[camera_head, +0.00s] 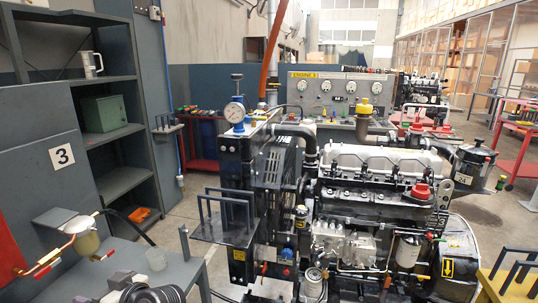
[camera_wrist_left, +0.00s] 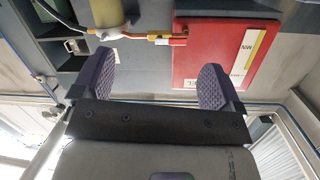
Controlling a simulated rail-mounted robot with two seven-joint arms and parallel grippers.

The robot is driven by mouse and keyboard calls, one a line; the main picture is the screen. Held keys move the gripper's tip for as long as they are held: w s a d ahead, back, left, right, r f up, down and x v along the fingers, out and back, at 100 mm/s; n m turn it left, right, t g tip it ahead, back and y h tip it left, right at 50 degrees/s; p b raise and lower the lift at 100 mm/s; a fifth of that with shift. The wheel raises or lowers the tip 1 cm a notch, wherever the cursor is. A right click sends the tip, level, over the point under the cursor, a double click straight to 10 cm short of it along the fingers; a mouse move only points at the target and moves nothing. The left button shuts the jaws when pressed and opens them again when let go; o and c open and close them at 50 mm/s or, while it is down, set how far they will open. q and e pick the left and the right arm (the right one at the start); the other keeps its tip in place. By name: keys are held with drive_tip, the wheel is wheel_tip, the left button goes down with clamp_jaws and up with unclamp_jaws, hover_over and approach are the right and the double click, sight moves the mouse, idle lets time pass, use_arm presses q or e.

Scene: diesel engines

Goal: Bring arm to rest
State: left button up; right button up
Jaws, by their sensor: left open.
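My left gripper (camera_wrist_left: 157,66) shows in the left wrist view. Its two grey ribbed fingers stand wide apart with nothing between them. Beyond the fingers are a red panel (camera_wrist_left: 215,60) with a white-and-yellow label and a yellowish cylinder (camera_wrist_left: 107,14) with an orange fitting. Neither touches the fingers as far as I can see. In the head view I cannot clearly make out the left gripper. My right gripper is in neither view.
A yellow stand (camera_head: 490,287) is at the lower right.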

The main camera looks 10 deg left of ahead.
use_arm(q)
drive_tip(key=w+d+m+t+h, duration=0.2)
drive_tip(key=d+m+t+h, duration=0.5)
drive_tip(key=d+t+h, duration=0.15)
drive_tip(key=s+d+f+m+h+p, duration=0.2)
drive_tip(key=s+d+f+m+h, duration=0.4)
drive_tip(key=d, duration=0.3)
drive_tip(key=s+d+f+m+g+p, duration=0.1)
drive_tip(key=s+f+g, duration=0.1)
drive_tip(key=s+f, duration=0.55)
drive_tip(key=s+d+f+m+g+h+p, duration=0.1)
drive_tip(key=s+f+g, duration=0.3)
drive_tip(key=s, duration=0.6)
drive_tip(key=s+d+f+m+g+p, duration=0.1)
drive_tip(key=s+f+p, duration=0.1)
drive_tip(key=s+f, duration=0.6)
wheel_tip(320, 180, up, 39)
drive_tip(key=p, duration=3.7)
drive_tip(key=shift+r, duration=0.2)
drive_tip(key=shift+a, duration=0.1)
